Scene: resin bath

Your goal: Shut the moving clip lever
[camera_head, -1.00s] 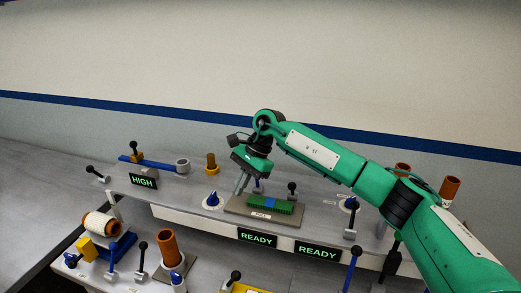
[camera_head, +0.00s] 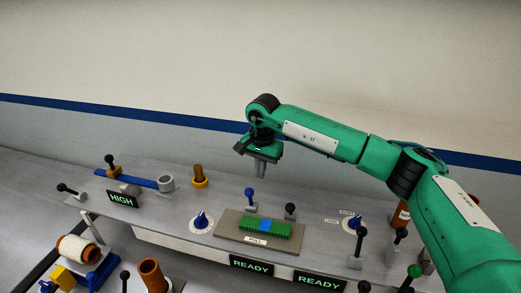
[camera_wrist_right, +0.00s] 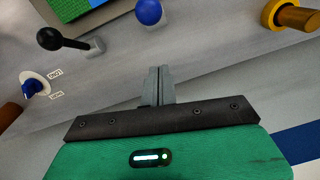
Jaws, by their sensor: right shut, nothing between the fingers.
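A green block with a blue middle band (camera_head: 264,229) lies on a brown plate (camera_head: 229,232). Behind the plate stand a blue-knobbed lever (camera_head: 250,197) and a black-knobbed lever (camera_head: 290,211); I cannot tell which is the moving clip lever. Both stand roughly upright. My right gripper (camera_head: 261,172) is shut and empty, above and behind the blue-knobbed lever, apart from it. In the right wrist view, its fingers (camera_wrist_right: 158,75) are together, with the blue knob (camera_wrist_right: 149,12) beyond them and the black-knobbed lever (camera_wrist_right: 62,41) to the left. My left gripper is not in view.
A blue dial (camera_head: 201,220) stands left of the plate and another (camera_head: 354,221) right. A brass post (camera_head: 199,175) and blue bar (camera_head: 127,177) stand back left. READY displays (camera_head: 251,263) line the front. Several levers stand at the right, under my arm.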

